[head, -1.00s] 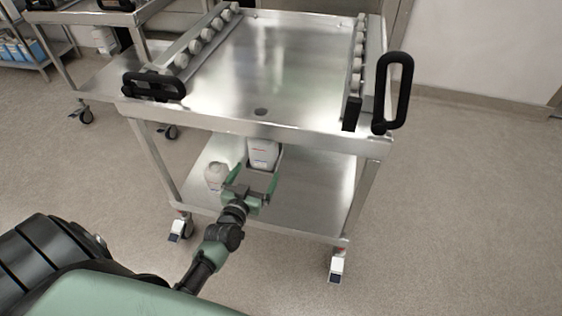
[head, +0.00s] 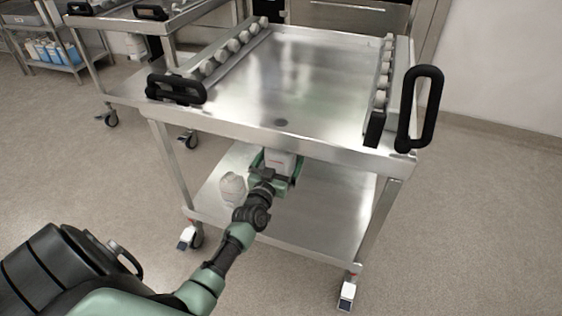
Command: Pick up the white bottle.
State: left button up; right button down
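A white, box-shaped bottle (head: 281,161) with small red print stands on the lower shelf (head: 325,205) of the steel cart, its top hidden under the upper tray's edge. My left gripper (head: 277,163) is at this bottle, its green fingers apart, one on each side of it. I cannot see whether the fingers touch it. A second, rounder white bottle (head: 232,187) stands on the same shelf just left of the gripper, partly behind my wrist. My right gripper is not in view.
The cart's upper tray (head: 300,80) overhangs the bottles, with roller rails and black handles (head: 419,108) along its sides. Cart legs (head: 172,165) bound the shelf. The shelf's right part is bare. Another cart and a rack with blue-labelled bottles (head: 55,52) stand at back left.

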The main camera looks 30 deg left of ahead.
aim_at(276, 164)
pick_arm(q)
jog(key=c, duration=1.8)
jog(key=shift+w+r, duration=0.1)
jog(key=shift+r, duration=0.1)
jog(key=c, duration=0.3)
jog(key=shift+c, duration=0.2)
